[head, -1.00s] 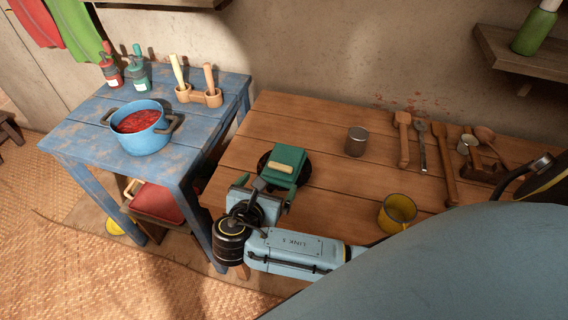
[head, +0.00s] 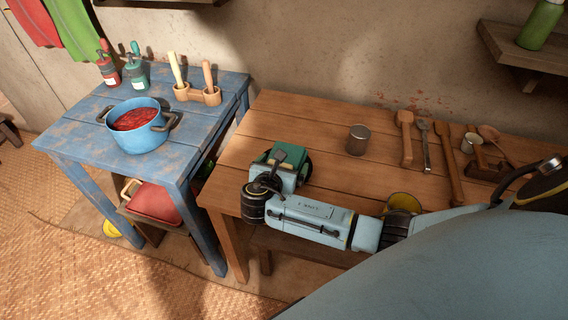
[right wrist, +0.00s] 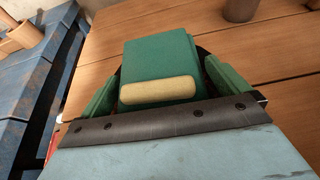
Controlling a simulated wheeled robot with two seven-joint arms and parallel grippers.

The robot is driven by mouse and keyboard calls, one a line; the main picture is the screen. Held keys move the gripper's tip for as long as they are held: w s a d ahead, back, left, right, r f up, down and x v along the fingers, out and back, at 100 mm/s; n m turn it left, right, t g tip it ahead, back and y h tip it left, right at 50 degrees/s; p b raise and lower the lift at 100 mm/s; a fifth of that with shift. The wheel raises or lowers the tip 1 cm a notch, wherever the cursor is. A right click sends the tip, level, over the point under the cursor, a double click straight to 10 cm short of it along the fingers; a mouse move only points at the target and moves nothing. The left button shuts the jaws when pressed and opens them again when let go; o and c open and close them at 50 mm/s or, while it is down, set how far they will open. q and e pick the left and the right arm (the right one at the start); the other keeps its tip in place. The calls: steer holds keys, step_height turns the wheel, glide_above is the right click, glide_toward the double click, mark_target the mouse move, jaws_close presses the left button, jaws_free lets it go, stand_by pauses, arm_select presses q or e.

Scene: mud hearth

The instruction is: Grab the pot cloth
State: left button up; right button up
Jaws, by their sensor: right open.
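The pot cloth looks like a thick, folded green pad (head: 291,149) with a cream roll across it. It lies on a dark round plate on the wooden table, mostly hidden in the head view by my right gripper (head: 285,162). In the right wrist view the green pad (right wrist: 158,55) and its cream roll (right wrist: 158,90) show clearly. My right gripper (right wrist: 162,78) is open, with one green finger on each side of the pad. I cannot tell whether the fingers touch it. My left gripper is not in view.
On the wooden table (head: 330,185) stand a grey cup (head: 358,140), a yellow mug (head: 404,203) partly behind my arm, and several wooden utensils (head: 406,138). The blue table (head: 75,140) at left holds a blue pot (head: 140,140) of red food, bottles and a wooden holder.

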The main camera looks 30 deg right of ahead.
steer(key=c, duration=0.7)
